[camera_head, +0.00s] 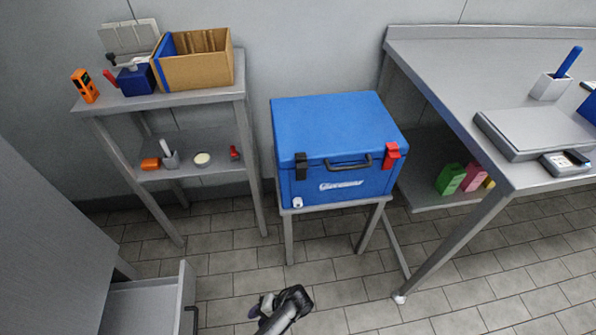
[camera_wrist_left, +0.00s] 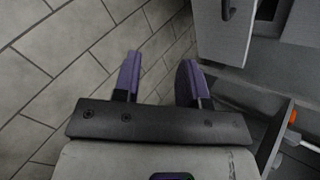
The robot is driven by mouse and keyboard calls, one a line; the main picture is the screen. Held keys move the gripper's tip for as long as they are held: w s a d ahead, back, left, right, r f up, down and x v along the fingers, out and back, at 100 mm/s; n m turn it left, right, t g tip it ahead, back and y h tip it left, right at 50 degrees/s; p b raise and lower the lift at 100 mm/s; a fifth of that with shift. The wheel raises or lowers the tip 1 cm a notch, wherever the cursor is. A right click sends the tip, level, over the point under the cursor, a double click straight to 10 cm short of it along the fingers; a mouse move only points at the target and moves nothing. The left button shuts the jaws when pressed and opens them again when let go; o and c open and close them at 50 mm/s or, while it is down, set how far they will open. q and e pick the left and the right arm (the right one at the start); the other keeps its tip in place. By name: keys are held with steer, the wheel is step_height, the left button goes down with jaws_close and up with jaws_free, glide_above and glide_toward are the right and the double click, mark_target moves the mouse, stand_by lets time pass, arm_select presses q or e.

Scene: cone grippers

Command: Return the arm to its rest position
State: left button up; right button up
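My left gripper (camera_head: 264,304) shows at the bottom middle of the head view, above the tiled floor and in front of the blue cooler box. In the left wrist view my left gripper (camera_wrist_left: 158,76) has its two purple-grey fingers spread apart. Only floor tiles show between the fingers, and nothing is held. My right gripper is in neither view.
A blue cooler box (camera_head: 335,132) sits closed on a low stand. A metal shelf (camera_head: 150,103) stands left, a steel table (camera_head: 440,62) right. An open drawer (camera_head: 145,304) juts out lower left. The tiled floor (camera_head: 350,290) ahead is clear.

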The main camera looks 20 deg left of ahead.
arm_select(q)
steer(key=w+d+r+m+t+h+p, duration=0.1)
steer(key=w+d+r+t+h, duration=0.35)
steer(key=w+r, duration=0.7)
step_height(320, 180, up, 10)
steer(key=t+h+p, duration=0.3)
steer(key=s+a+r+t+h+p, duration=0.15)
steer(key=s+r+p, duration=0.25)
steer(key=r, duration=0.5)
steer(key=s+a+r+t+h+p, duration=0.15)
steer(key=s+r+p, duration=0.25)
steer(key=r, duration=0.5)
steer(key=s+a+r+g+y+p, duration=0.15)
steer(key=s+r+p, duration=0.25)
steer(key=s+p, duration=0.4)
steer(key=s+a+r+g+p, duration=0.1)
steer(key=s+a+r+p, duration=0.25)
steer(key=s+p, duration=0.55)
step_height(320, 180, up, 38)
steer(key=s+p, duration=0.1)
steer(key=p, duration=3.3)
steer(key=shift+s+d, duration=0.15)
steer(key=shift+s, duration=0.25)
